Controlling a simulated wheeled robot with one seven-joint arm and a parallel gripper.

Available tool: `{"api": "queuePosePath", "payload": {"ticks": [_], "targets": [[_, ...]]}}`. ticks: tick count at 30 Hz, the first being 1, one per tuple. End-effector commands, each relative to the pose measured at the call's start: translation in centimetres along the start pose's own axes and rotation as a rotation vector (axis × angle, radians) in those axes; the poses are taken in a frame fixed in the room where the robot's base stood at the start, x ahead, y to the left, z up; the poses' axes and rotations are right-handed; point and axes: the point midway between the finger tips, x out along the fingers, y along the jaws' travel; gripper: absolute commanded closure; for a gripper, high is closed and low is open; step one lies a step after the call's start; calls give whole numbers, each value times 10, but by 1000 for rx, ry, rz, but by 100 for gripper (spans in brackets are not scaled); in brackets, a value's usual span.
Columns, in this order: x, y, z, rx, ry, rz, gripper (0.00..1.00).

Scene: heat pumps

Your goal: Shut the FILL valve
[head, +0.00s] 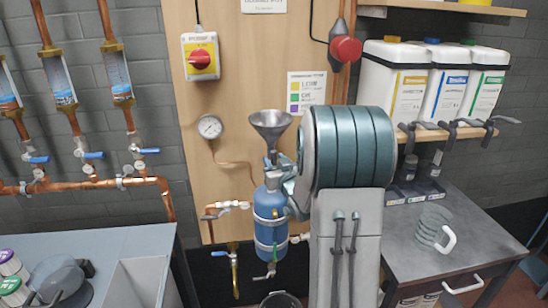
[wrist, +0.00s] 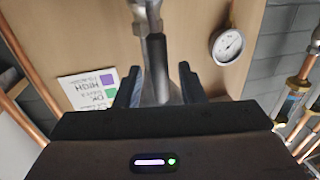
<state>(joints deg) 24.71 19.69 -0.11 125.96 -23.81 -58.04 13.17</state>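A metal funnel (head: 270,125) stands above a blue vessel (head: 270,222) on the wooden panel. Between them is a small valve with a dark lever (wrist: 156,55), seen close up in the wrist view below a silver fitting (wrist: 147,18). No FILL label is readable. My gripper (wrist: 160,86) is open, with one finger on each side of the lever and a gap showing on both sides. I cannot tell whether either finger touches it. In the head view my gripper (head: 287,186) is beside the vessel's top, partly hidden by my arm.
A pressure gauge (head: 209,127) and a red pump switch (head: 201,59) are on the panel. Other valves are on the pipe left of the vessel (head: 232,206) and lower down (head: 233,254). A grey bench (head: 430,260) and a shelf with white containers (head: 395,80) are at the right.

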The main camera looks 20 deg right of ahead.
Motion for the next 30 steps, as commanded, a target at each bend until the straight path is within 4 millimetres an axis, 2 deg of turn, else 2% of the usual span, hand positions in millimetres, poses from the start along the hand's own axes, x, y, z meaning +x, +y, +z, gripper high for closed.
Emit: {"api": "queuePosePath", "payload": {"ticks": [5,14,15,18,26,30], "targets": [[11,0,0,0,-1,0,64],[13,0,1,0,-1,0,64],[13,0,1,0,-1,0,75],[12,0,0,0,-1,0,100],[14,1,1,9,1,2,100],[21,6,3,45,10,5,100]]}}
